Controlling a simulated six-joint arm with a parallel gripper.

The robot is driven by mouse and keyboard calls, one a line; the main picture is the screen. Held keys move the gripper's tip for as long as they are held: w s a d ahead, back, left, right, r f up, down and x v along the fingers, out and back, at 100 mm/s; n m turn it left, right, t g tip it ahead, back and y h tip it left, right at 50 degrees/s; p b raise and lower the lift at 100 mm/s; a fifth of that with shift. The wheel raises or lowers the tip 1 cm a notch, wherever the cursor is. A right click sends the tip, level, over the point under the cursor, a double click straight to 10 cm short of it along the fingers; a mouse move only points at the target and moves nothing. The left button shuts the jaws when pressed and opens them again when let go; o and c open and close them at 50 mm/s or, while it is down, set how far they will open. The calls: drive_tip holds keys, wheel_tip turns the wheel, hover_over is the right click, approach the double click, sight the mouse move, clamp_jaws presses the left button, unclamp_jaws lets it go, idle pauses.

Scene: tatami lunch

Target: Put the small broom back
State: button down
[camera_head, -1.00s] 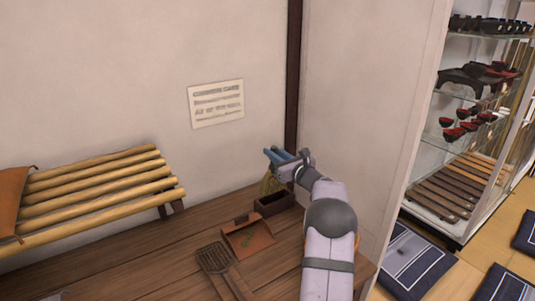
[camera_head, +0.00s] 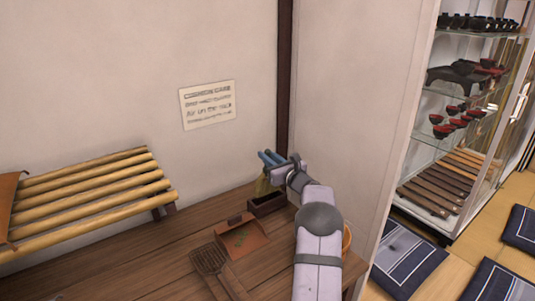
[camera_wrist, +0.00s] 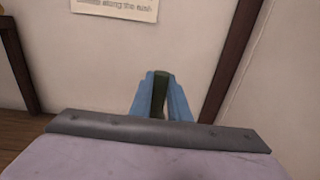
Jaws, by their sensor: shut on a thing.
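My gripper (camera_head: 268,158) is shut on the small broom, with its blue fingers close to the wall corner. The broom's yellow-green bristles (camera_head: 263,187) hang below the fingers, at the left end of a small dark open box (camera_head: 268,205) on the wooden bench. I cannot tell whether the bristles are inside the box or just behind it. In the wrist view, the dark green broom handle (camera_wrist: 159,94) stands between the two blue fingers; its lower part is hidden.
A reddish-brown dustpan (camera_head: 242,241) and a woven beater (camera_head: 210,262) lie in front of the box on the bench (camera_head: 130,258). A bamboo-slat rack (camera_head: 95,195) is at left. A partition wall (camera_head: 350,110) stands close on the right. A notice (camera_head: 208,105) hangs behind.

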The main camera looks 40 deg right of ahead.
wheel_tip(320, 180, down, 3)
drive_tip(key=shift+f+b, duration=0.2)
drive_tip(key=shift+b, duration=0.4)
wheel_tip(320, 180, down, 4)
drive_tip(key=b, duration=0.5)
drive_tip(key=shift+r, duration=0.15)
drive_tip(key=c, duration=1.6)
unclamp_jaws()
drive_tip(key=shift+s, duration=0.1)
drive_tip(key=shift+s+a+b, duration=0.2)
drive_tip(key=shift+s+b, duration=0.65)
drive_tip(key=shift+s, duration=2.7)
